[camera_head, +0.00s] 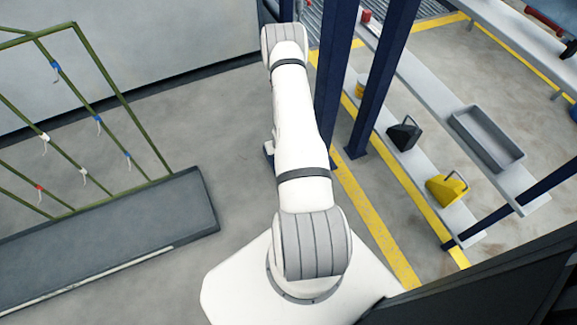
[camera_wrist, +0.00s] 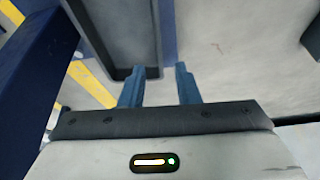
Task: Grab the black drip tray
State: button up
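In the wrist view a grey tray-like thing with a dark rim (camera_wrist: 118,35) reaches in from the top, left of centre. The left finger overlaps the near rim in the picture; contact cannot be told. Nothing is clearly held between the fingers. In the head view my arm mostly hides the gripper.
Blue posts (camera_head: 381,75) stand right of my arm, and one is close at the left in the wrist view (camera_wrist: 35,75). Right shelves hold a grey tray (camera_head: 488,140), a black can (camera_head: 403,134) and a yellow can (camera_head: 447,189).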

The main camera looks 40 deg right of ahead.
jog(key=f+b, duration=0.1)
jog(key=f, duration=0.4)
jog(key=shift+w+d+f+b, duration=0.1)
jog(key=shift+d+b, duration=0.1)
jog(key=shift+b, duration=0.15)
jog(key=b+x, duration=0.2)
jog(key=x, duration=0.2)
jog(key=shift+f+b, duration=0.35)
jog(key=shift+f, duration=0.05)
jog(key=shift+r, duration=0.1)
grip_shut()
